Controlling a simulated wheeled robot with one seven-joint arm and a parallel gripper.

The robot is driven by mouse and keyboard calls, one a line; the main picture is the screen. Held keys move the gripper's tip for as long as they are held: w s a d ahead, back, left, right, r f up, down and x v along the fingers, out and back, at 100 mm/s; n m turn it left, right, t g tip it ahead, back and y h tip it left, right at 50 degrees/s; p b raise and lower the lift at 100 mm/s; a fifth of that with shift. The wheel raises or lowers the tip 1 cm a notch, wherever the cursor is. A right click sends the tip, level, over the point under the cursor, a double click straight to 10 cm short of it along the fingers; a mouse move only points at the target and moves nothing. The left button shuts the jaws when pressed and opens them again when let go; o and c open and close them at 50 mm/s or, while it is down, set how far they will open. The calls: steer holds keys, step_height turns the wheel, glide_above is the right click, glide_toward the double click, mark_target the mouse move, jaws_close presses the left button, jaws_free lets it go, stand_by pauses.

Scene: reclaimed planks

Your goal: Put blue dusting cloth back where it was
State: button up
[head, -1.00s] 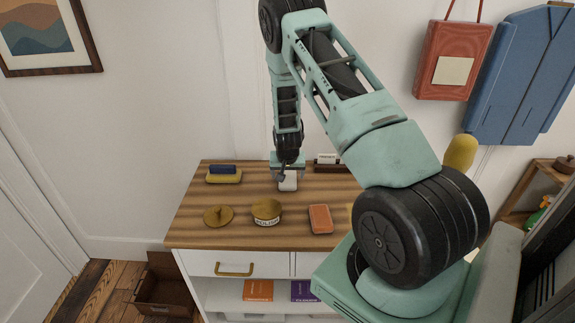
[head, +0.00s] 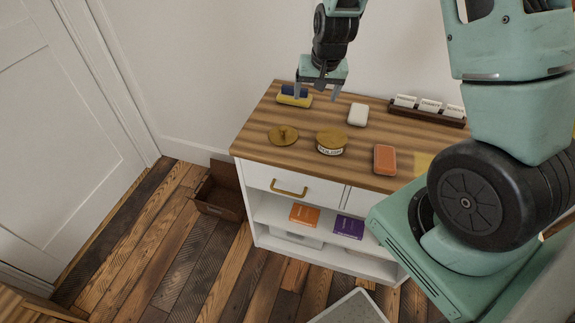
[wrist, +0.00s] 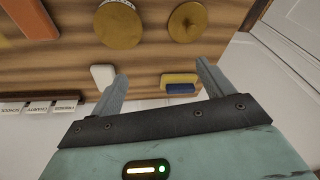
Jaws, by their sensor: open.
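The blue dusting cloth (head: 294,90) looks like a small folded block lying on a yellow folded piece (head: 294,100) at the back left of the wooden cabinet top. In the wrist view the blue cloth (wrist: 180,88) shows beside the yellow piece, between the finger lines and nearer the right finger. My gripper (head: 316,92) is open and empty, above the cabinet top just right of the cloth. The left finger in the head view overlaps the cloth's edge; I cannot tell whether they touch. Both fingers also show apart in the wrist view (wrist: 162,72).
A white block (head: 358,115), a brass-lidded tin (head: 331,141), a brass lid (head: 283,134) and an orange block (head: 385,158) stand on the cabinet top (head: 265,150). A labelled card rack (head: 428,111) is at the back right. An open brown box (head: 221,193) sits on the floor.

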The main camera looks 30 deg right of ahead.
steer(key=s+a+r+n+g+y, duration=0.1)
steer(key=s+a+r+n, duration=0.2)
steer(key=a, duration=0.4)
steer(key=s+a+r+n, duration=0.25)
steer(key=s+a, duration=0.25)
steer(key=a, duration=0.3)
steer(key=s+a+r+n+g+y, duration=0.1)
steer(key=s+a+r+n, duration=0.2)
steer(key=a, duration=0.4)
steer(key=s+a+r+n, duration=0.1)
steer(key=s+a+n, duration=0.1)
steer(key=s, duration=0.6)
steer(key=s+a+r+n+g, duration=0.1)
steer(key=s+a+r+n, duration=0.1)
steer(key=s, duration=0.7)
steer(key=shift+a+r+n+h, duration=0.25)
steer(key=shift+a+n+h, duration=0.2)
steer(key=shift+n, duration=0.2)
steer(key=shift+w, duration=0.1)
